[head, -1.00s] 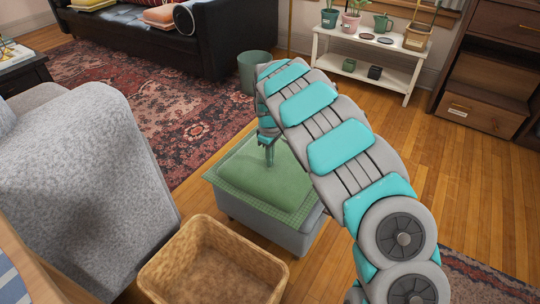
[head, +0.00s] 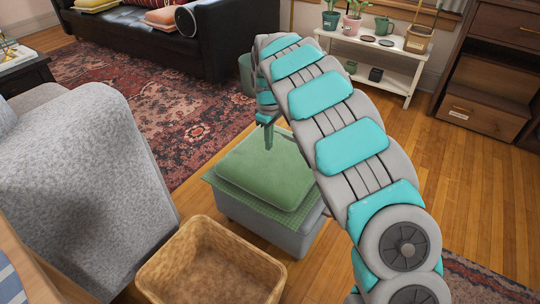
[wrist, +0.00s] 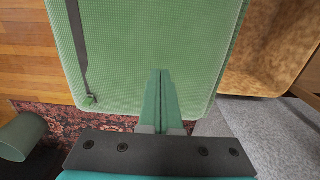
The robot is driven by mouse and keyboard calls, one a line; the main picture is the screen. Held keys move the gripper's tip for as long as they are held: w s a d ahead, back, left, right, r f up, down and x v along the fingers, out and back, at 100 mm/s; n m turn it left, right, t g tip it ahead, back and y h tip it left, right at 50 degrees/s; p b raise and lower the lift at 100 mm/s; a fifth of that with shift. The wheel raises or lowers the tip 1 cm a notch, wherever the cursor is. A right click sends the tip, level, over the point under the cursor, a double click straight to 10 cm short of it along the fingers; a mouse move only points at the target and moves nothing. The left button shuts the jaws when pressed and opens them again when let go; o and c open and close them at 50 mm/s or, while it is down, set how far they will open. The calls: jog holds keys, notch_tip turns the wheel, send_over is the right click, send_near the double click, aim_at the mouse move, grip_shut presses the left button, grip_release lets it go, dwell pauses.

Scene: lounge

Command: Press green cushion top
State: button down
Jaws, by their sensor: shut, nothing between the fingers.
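The green cushion (head: 262,178) lies on a grey ottoman (head: 262,231), with a green mesh cloth (head: 222,196) showing between them. Its top looks smooth and rounded, with no dent showing. My gripper (head: 268,147) points down over the cushion's far part, its fingers closed together and empty. The tips appear to be just above the top; the exact gap is hard to tell. In the wrist view the closed fingertips (wrist: 160,73) overlap the cushion (wrist: 160,40) near one edge, with a dark zip strip beside them.
A wicker basket (head: 213,264) stands in front of the ottoman. A grey armchair (head: 85,180) is at the left. A green bin (head: 246,72) and a white plant shelf (head: 375,60) stand behind. Wood floor is open to the right.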

jog(key=shift+r, duration=2.45)
